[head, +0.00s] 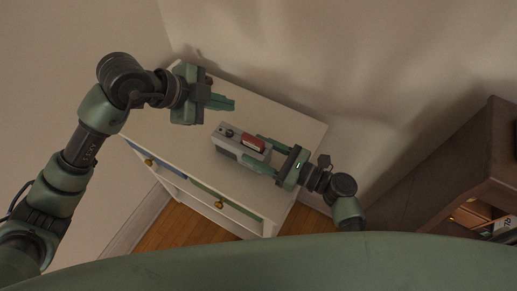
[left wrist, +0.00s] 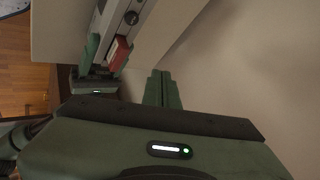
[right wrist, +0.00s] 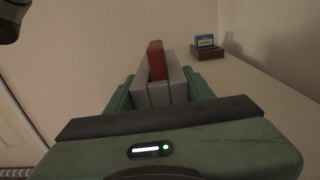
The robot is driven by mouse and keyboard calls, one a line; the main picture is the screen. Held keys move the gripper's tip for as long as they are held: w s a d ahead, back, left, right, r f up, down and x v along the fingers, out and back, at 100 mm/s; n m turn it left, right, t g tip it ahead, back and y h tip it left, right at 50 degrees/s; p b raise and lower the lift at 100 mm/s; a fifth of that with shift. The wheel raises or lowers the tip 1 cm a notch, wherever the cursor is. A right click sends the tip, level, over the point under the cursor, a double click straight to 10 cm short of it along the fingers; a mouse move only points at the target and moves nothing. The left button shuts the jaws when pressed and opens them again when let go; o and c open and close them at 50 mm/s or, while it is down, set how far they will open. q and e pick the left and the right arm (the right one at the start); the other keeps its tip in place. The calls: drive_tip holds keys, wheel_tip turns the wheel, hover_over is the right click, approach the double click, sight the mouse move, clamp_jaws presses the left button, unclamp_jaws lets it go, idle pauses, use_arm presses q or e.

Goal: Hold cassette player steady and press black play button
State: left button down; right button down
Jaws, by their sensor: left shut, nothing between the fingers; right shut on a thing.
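The grey cassette player (head: 230,143) lies on the white cabinet, with a red part (head: 254,143) on its top. Its top also has dark round parts (head: 229,133); I cannot tell which is the play button. My right gripper (head: 262,154) is shut on the player's right end, one finger on each side; the right wrist view shows the grey body (right wrist: 160,92) between the fingers. My left gripper (head: 233,104) is shut and empty, above and behind the player, apart from it. In the left wrist view the player (left wrist: 115,22) is left of the shut fingertips (left wrist: 163,76).
The white cabinet (head: 300,122) has drawers with gold knobs. A small brown box with a blue item (right wrist: 207,47) stands at the far end of its top in the right wrist view. Walls rise behind the cabinet. A brown piece of furniture (head: 440,160) stands right.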

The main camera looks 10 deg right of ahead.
sight(226, 134)
use_arm(q)
drive_tip(key=shift+t, duration=0.3)
drive_tip(key=shift+a+f, duration=0.2)
drive_tip(key=shift+f, duration=1.95)
drive_tip(key=shift+a+f, duration=0.2)
drive_tip(key=shift+f, duration=1.9)
drive_tip(key=shift+f, duration=0.15)
drive_tip(key=shift+f, duration=0.3)
drive_tip(key=shift+r, duration=0.45)
